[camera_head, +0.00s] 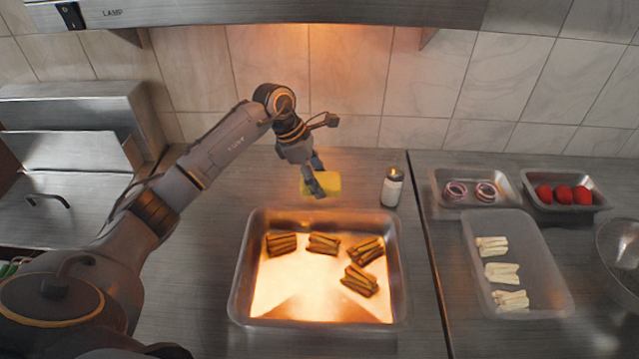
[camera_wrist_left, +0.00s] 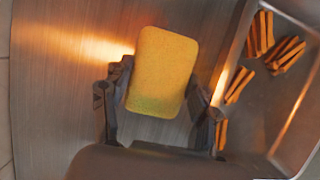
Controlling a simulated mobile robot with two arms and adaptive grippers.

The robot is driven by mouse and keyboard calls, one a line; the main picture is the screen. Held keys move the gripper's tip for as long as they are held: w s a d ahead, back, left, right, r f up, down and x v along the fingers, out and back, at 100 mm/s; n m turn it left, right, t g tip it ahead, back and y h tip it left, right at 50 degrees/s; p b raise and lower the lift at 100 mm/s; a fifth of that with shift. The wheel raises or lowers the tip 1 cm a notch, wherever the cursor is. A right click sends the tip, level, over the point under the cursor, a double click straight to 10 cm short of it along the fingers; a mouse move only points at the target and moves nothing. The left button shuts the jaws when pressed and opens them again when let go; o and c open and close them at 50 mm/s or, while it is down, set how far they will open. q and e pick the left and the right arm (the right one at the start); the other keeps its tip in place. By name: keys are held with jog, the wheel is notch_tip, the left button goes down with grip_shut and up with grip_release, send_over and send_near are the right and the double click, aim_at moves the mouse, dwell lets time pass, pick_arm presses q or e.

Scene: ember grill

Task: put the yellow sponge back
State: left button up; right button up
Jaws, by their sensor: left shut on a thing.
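The yellow sponge (camera_head: 333,183) is behind the metal tray in the head view, partly hidden by my left gripper. My left gripper (camera_head: 318,187) comes down on it from above and is shut on it. In the left wrist view the sponge (camera_wrist_left: 162,72) sits between the two fingers of the left gripper (camera_wrist_left: 163,112), with steel counter around it. I cannot tell whether the sponge touches the counter. My right gripper is not in view.
A deep metal tray (camera_head: 238,290) with several browned bundles stands just in front. A shaker (camera_head: 392,187) stands to the right of the sponge. Trays with onion rings (camera_head: 470,191), red items (camera_head: 563,195) and pale bundles (camera_head: 506,272) are farther right. Counter left of the sponge is clear.

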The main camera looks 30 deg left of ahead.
pick_arm(q)
jog(key=shift+w+f, duration=0.35)
jog(key=shift+f, duration=0.05)
notch_tip(320, 180, down, 3)
jog(key=shift+w+p, duration=0.15)
jog(key=shift+p, duration=0.9)
jog(key=shift+a+f, duration=0.1)
jog(key=shift+f, duration=0.1)
jog(key=shift+f+b, duration=0.25)
jog(key=shift+b, duration=0.1)
jog(key=o, duration=1.1)
jog(key=shift+r, duration=0.1)
